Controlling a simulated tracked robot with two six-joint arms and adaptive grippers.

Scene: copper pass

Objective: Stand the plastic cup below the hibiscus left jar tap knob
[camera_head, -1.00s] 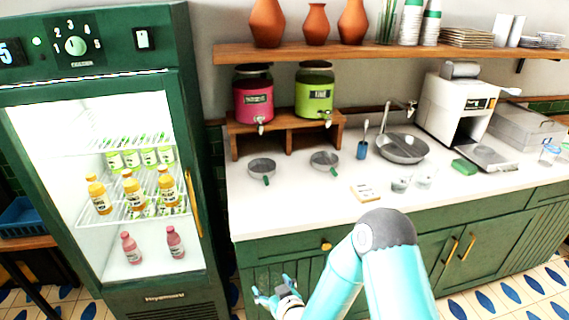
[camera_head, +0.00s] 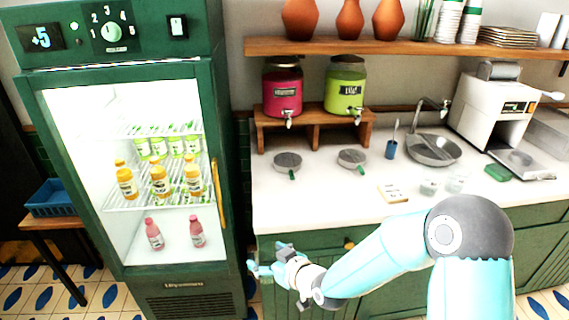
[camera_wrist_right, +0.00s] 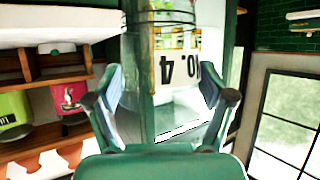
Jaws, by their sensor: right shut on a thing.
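My right gripper (camera_head: 268,262) is in front of the green counter front, near the fridge, below counter-top height. In the right wrist view its two fingers (camera_wrist_right: 158,92) are shut on the clear plastic cup (camera_wrist_right: 180,95), which carries black lettering. The cup is see-through and hard to make out in the head view. The pink hibiscus jar (camera_head: 283,92) stands at the left on a wooden riser, its tap knob (camera_head: 289,114) at the front. It also shows inverted in the wrist view (camera_wrist_right: 68,94). My left gripper is not in view.
A lime-green jar (camera_head: 345,92) stands right of the hibiscus jar. Two small round strainers (camera_head: 288,161) (camera_head: 352,158) lie on the counter (camera_head: 310,195) before the riser (camera_head: 313,122). The fridge (camera_head: 228,120) stands close at the left. The counter's front left is clear.

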